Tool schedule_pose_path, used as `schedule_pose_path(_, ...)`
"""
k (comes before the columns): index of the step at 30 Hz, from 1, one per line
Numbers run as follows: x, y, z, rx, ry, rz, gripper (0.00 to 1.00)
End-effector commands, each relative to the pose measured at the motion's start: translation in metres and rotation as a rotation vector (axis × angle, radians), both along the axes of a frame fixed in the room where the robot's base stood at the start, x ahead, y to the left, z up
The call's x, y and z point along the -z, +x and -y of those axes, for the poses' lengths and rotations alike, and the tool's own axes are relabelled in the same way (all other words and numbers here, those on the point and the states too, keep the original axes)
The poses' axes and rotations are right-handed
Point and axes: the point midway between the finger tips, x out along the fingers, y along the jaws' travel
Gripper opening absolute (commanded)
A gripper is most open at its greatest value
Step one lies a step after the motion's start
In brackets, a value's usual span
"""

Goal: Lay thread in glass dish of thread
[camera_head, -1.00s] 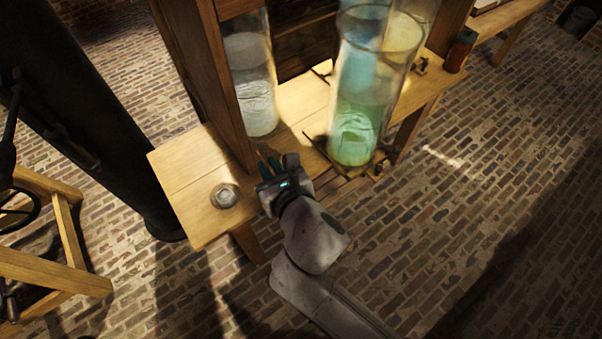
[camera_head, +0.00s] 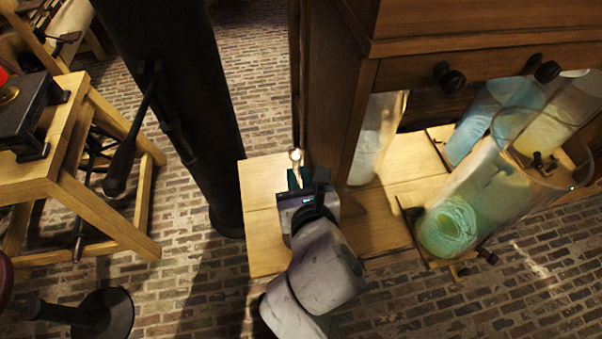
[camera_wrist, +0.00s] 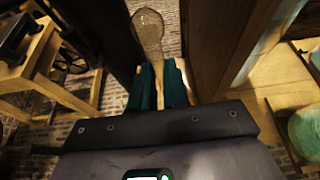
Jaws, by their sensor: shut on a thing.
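My gripper (camera_head: 296,176) is above the left end of the wooden bench (camera_head: 262,245). In the wrist view its two teal fingers (camera_wrist: 160,84) are closed on a slim, pale tan thing, which I take to be the thread (camera_wrist: 148,32). Its far end widens into a rounded, see-through brownish shape beyond the fingertips. In the head view only a small bright tip of the thread (camera_head: 296,156) shows above the fingers. The glass dish cannot be made out now; my gripper and arm cover part of the bench end.
A wooden upright (camera_head: 335,100) stands close right of my gripper. A dark column (camera_head: 185,110) rises to the left, beside a wooden stand (camera_head: 110,215).

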Motion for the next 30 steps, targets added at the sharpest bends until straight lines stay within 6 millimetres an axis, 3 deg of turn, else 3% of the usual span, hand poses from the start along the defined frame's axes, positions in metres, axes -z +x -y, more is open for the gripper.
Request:
schedule_pose_path(12,0.049,0.0,0.0,-0.001,0.002,0.0,0.0)
schedule_pose_path(30,0.061,0.0,0.0,-0.001,0.0,0.0,0.0)
